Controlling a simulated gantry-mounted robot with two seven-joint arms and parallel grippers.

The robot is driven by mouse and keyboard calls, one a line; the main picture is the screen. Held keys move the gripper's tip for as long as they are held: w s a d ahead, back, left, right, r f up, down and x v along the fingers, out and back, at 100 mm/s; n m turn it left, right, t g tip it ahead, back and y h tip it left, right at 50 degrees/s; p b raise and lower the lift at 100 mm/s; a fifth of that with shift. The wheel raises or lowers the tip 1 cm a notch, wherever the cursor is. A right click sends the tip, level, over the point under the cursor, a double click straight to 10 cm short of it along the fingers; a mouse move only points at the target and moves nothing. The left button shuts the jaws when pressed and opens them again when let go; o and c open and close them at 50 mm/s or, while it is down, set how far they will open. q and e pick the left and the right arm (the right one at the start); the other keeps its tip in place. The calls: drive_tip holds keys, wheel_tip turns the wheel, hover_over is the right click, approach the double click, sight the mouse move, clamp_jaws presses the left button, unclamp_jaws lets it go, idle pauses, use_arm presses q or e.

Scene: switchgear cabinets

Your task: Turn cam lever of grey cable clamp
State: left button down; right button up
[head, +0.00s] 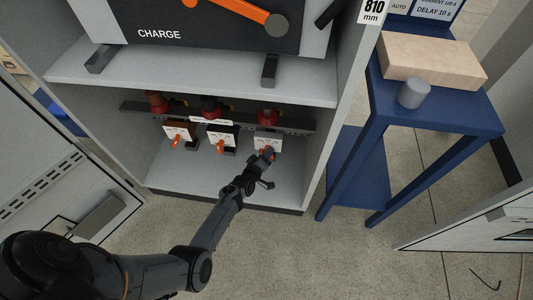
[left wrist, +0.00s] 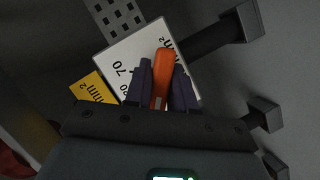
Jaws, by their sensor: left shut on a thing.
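Three cable clamps with orange cam levers hang in a row in the lower bay of the cabinet. The right-hand clamp (head: 268,138), with a grey-looking front plate, is the one at my left gripper (head: 266,154). In the left wrist view, the orange cam lever (left wrist: 162,82) lies between the two dark fingers of my left gripper (left wrist: 161,73), which is shut on it. Behind it is a white label (left wrist: 124,63) reading "70" and "mm²". The middle clamp (head: 221,138) and left clamp (head: 179,133) stand free. My right gripper is not in view.
The cabinet shelf (head: 190,80) roofs the bay close above the clamps, and the bay's side wall (head: 325,110) is to the right. A blue table (head: 455,122) with a wooden block (head: 432,62) and grey cylinder (head: 413,93) stands further right. An open door (head: 60,150) is at left.

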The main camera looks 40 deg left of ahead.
use_arm(q)
drive_tip(key=shift+n+t+h+b, duration=0.45)
drive_tip(key=shift+n+t, duration=0.45)
drive_tip(key=shift+n, duration=0.9)
drive_tip(key=c, duration=1)
unclamp_jaws()
drive_tip(key=shift+c, duration=0.2)
drive_tip(key=shift+s, duration=0.1)
drive_tip(key=shift+s+r+p, duration=0.15)
drive_tip(key=shift+s+p, duration=0.15)
drive_tip(key=shift+p, duration=0.1)
drive_tip(key=s+d+p, duration=0.1)
drive_tip(key=s+p, duration=0.4)
drive_tip(key=s, duration=0.5)
drive_tip(key=shift+d+r, duration=0.35)
drive_tip(key=shift+d, duration=0.05)
